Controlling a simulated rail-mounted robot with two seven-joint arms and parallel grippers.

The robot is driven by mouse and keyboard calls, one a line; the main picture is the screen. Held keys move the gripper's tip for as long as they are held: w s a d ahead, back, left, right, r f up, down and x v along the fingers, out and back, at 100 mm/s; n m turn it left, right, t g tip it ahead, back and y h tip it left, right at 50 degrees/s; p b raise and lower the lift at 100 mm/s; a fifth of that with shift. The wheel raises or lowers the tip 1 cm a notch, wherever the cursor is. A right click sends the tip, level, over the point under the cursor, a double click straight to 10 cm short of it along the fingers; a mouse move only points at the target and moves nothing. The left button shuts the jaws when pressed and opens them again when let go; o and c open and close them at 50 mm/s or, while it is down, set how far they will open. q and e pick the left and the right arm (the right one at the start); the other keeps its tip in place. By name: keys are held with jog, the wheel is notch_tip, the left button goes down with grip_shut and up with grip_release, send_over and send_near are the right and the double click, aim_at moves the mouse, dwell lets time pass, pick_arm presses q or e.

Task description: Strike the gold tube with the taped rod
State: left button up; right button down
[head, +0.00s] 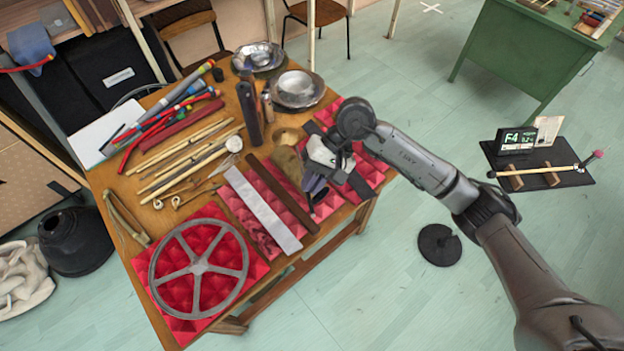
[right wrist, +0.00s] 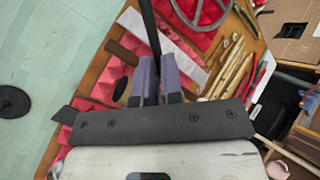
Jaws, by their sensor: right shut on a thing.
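My right gripper (head: 316,188) is over the red padded strip at the table's right side. In the right wrist view its purple fingers (right wrist: 157,80) are shut on a thin dark rod (right wrist: 150,28), which runs away from the fingers toward the top of that view. Tape on this rod cannot be made out, and the rod is hard to see in the head view. A small brownish-gold upright tube (head: 267,106) stands beside dark blue tubes; I cannot tell for sure that it is the gold tube. The right gripper is well apart from it. My left gripper is not in view.
A pale metal bar (head: 262,210) and a dark brown bar (head: 282,196) lie on red pads near the gripper. A spoked wheel (head: 198,268) lies at the front. Wooden sticks (head: 180,165) and metal bowls (head: 296,88) fill the left and back.

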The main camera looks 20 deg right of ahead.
dwell(0.4)
notch_tip(320, 180, down, 6)
jog(key=w+g+b, duration=0.2)
jog(key=b, duration=0.3)
notch_tip(320, 180, up, 7)
jog(key=p, duration=0.2)
jog(key=shift+s+d+m+y, duration=0.15)
jog(key=shift+m+y, duration=0.15)
jog(key=shift+m, duration=0.1)
jog(key=shift+f, duration=0.1)
